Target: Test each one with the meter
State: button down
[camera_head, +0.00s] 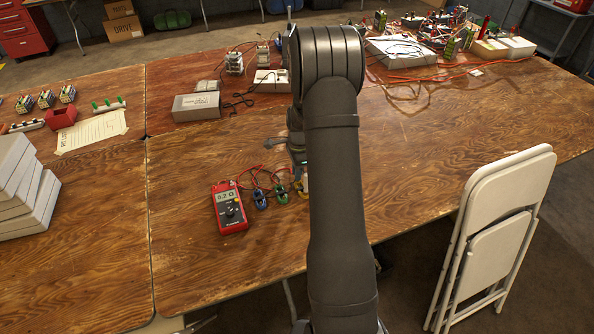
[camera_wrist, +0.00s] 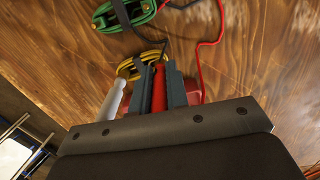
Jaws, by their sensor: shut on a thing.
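The red meter (camera_head: 229,208) lies on the wooden table, with a lit display and a round dial; the reading is too small to be sure of. To its right lie a blue cable coil (camera_head: 260,200), a green cable coil (camera_head: 281,195) and a yellow cable coil, partly behind my arm. In the wrist view, my gripper (camera_wrist: 160,80) is shut on a red probe (camera_wrist: 159,90), its tip end over the yellow coil (camera_wrist: 132,66). I cannot tell whether it touches. The green coil (camera_wrist: 122,14) lies beyond. In the head view my arm mostly hides the gripper.
Red and black leads (camera_head: 262,176) loop behind the coils. A white cylindrical thing (camera_wrist: 112,100) stands left of the fingers. A grey box (camera_head: 196,107) and a paper sheet (camera_head: 92,131) lie left. White boxes (camera_head: 24,190) are stacked at the left edge. A folding chair (camera_head: 500,215) stands right.

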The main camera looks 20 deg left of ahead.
jog(key=shift+f, duration=0.3)
dwell(0.4)
jog(key=c, duration=1)
grip_release()
jog(key=shift+r, duration=3.8)
jog(key=shift+f, duration=0.1)
